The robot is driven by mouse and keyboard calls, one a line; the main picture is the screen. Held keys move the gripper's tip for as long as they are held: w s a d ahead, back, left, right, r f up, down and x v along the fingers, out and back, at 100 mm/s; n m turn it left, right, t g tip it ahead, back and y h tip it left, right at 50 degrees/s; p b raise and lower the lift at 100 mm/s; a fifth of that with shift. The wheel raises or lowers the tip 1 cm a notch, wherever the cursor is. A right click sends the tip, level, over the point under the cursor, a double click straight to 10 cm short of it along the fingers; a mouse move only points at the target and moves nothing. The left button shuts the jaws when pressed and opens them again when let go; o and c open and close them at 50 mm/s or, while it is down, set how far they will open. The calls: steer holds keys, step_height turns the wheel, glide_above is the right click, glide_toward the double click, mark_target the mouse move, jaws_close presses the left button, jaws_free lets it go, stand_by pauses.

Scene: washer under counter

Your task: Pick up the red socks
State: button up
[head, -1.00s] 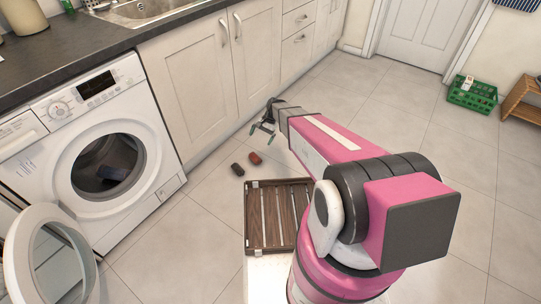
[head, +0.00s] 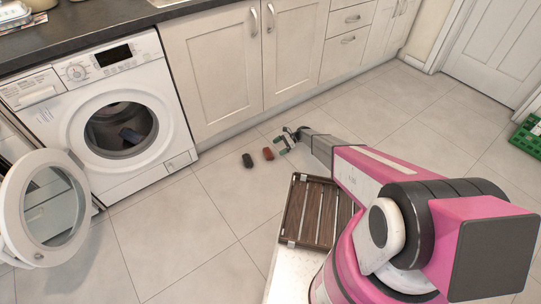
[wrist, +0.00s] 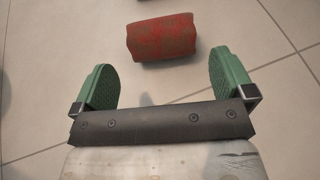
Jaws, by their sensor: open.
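The red socks (head: 268,154) are a small rolled bundle lying on the tiled floor in front of the cabinets. They also show in the wrist view (wrist: 161,38), red with a faint brownish pattern, just beyond the fingertips and roughly centred between them. My gripper (head: 284,144) is open and empty, with its green finger pads (wrist: 160,78) spread apart on either side. In the head view it is just to the right of the red bundle. I cannot tell its exact height above the floor.
A dark bundle (head: 247,160) lies left of the red one. The washer (head: 122,120) has its round door (head: 45,208) open, with dark cloth inside. A wooden slatted rack (head: 316,212) lies near my base. A green crate (head: 527,136) stands at far right. Floor between is clear.

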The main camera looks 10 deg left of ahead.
mark_target(267, 154)
steer(key=x, duration=0.9)
steer(key=shift+w+f, duration=0.1)
steer(key=c, duration=0.6)
